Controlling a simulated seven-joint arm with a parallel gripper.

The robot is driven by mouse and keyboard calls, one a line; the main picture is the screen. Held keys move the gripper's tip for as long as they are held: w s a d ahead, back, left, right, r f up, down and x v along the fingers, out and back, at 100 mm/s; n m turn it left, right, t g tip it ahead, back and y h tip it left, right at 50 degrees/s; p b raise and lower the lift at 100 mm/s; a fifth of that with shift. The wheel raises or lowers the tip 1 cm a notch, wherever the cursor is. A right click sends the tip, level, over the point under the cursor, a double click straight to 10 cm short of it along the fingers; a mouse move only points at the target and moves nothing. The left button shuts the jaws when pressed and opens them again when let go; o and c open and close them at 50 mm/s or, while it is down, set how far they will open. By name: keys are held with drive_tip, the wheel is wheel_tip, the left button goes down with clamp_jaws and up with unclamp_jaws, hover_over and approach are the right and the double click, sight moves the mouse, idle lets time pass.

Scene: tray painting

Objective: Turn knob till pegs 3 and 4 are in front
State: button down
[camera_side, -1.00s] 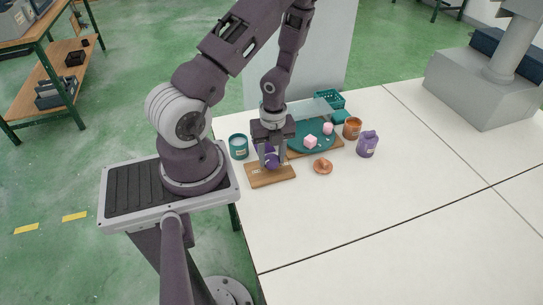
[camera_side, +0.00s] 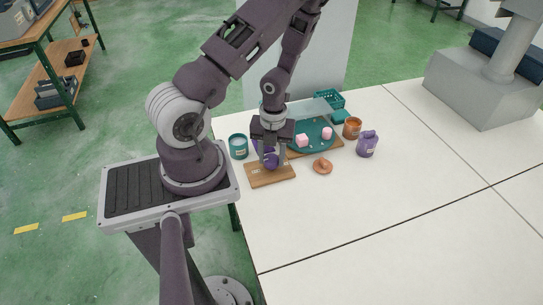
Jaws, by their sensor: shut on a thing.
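A purple knob (camera_side: 271,162) stands on a small wooden board (camera_side: 272,178). My gripper (camera_side: 269,155) points down and is shut on the knob, hiding part of it. A teal round plate (camera_side: 315,142) lies on another wooden base (camera_side: 328,150) behind and to the right of my gripper. Two pink blocks show on the plate: one (camera_side: 302,140) at its left front, one (camera_side: 326,132) farther right and back. My gripper and arm cover the plate's left side. Peg numbers are too small to read.
A teal jar (camera_side: 238,147) stands left of the knob. An orange jar (camera_side: 352,128) and a purple jar (camera_side: 367,144) stand to the right. A small orange piece (camera_side: 322,166) lies in front of the plate. A teal basket (camera_side: 330,99) is behind.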

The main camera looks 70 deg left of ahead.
sight(272, 159)
drive_tip(key=c, duration=0.8)
unclamp_jaws()
drive_tip(key=shift+c, duration=0.2)
drive_tip(key=shift+d+r, duration=0.15)
drive_tip(key=shift+r, duration=3.4)
